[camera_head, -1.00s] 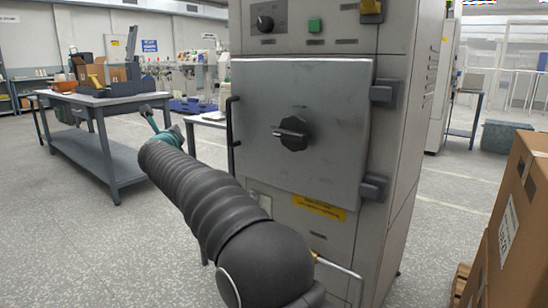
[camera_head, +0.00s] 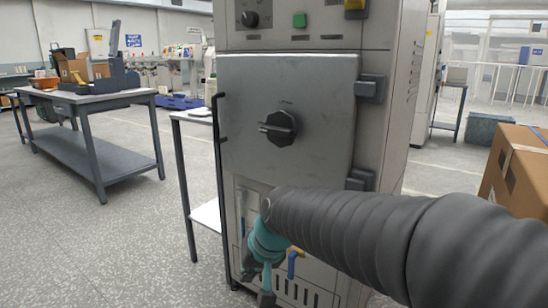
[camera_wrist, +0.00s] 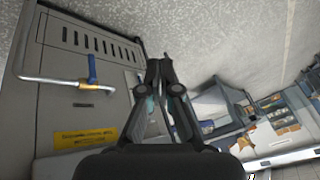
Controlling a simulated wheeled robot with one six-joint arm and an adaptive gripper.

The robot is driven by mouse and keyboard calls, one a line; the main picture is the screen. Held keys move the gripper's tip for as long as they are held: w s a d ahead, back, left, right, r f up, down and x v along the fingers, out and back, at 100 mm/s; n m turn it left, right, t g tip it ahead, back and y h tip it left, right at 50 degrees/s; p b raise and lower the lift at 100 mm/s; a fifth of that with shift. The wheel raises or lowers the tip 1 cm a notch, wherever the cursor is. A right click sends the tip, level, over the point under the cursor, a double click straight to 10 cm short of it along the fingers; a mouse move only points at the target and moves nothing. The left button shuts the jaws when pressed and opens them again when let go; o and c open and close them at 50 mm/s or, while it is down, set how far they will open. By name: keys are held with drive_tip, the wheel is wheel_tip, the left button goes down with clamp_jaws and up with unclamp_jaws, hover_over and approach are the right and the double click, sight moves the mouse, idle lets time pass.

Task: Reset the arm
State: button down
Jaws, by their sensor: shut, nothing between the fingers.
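My gripper (camera_head: 258,284) is in front of the lower part of a grey cabinet (camera_head: 234,130), pointing down, at the end of my dark ribbed arm. In the wrist view its two black fingers (camera_wrist: 159,66) are together at the tips, with nothing between them. The cabinet's vented lower panel (camera_wrist: 70,70) is to the left of the fingers in the wrist view. I cannot tell how far the fingers are from it.
The cabinet's metal door with a black knob (camera_head: 278,128) is closed. A pipe with a blue-handled valve (camera_wrist: 91,68) sticks out of its lower front. A grey workbench (camera_head: 90,98) stands at the left, cardboard boxes (camera_head: 515,165) at the right. The floor (camera_head: 100,240) at front left is clear.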

drive_tip(key=s+d+m+h, duration=0.1)
drive_tip(key=s+d+h, duration=0.1)
drive_tip(key=s+d, duration=0.6)
drive_tip(key=s+d+t+h, duration=0.1)
drive_tip(key=s+d+h, duration=0.1)
drive_tip(key=s+d, duration=0.6)
drive_tip(key=d, duration=0.5)
drive_tip(key=shift+s+m+t+p, duration=0.25)
drive_tip(key=shift+m+t+p, duration=0.05)
drive_tip(key=shift+m, duration=0.1)
drive_tip(key=shift+r, duration=0.1)
